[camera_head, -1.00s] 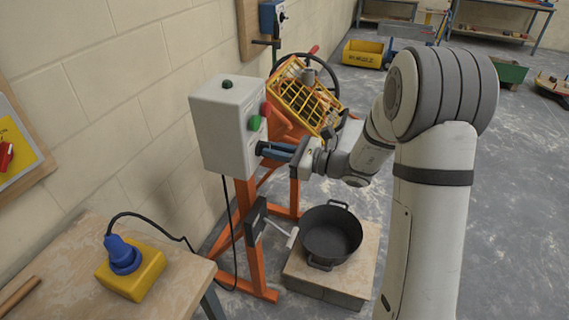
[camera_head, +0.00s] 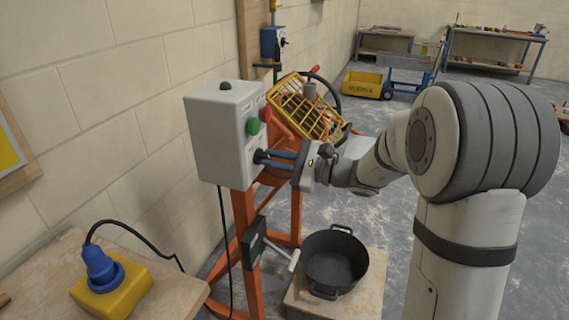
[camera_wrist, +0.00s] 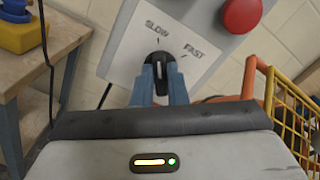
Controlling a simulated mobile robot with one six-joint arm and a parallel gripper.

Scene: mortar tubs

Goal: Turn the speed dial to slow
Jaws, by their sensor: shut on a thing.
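The speed dial (camera_wrist: 160,60) is a black knob with a white pointer mark, on a panel labelled SLOW at upper left and FAST at right. In the wrist view my gripper (camera_wrist: 164,78) has its blue fingers closed on either side of the dial. The white mark runs almost straight up and down in that view; exactly which label it points to is hard to tell. In the head view my gripper (camera_head: 266,158) reaches the front of the grey control box (camera_head: 218,140), and the dial is mostly hidden by the fingers.
A red button (camera_wrist: 242,14) sits above the dial, and a green button (camera_head: 253,126) shows on the box. A yellow grid guard (camera_head: 305,108) stands just behind. A black tub (camera_head: 334,262) sits on a block below. A bench with a yellow socket box (camera_head: 112,292) is at lower left.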

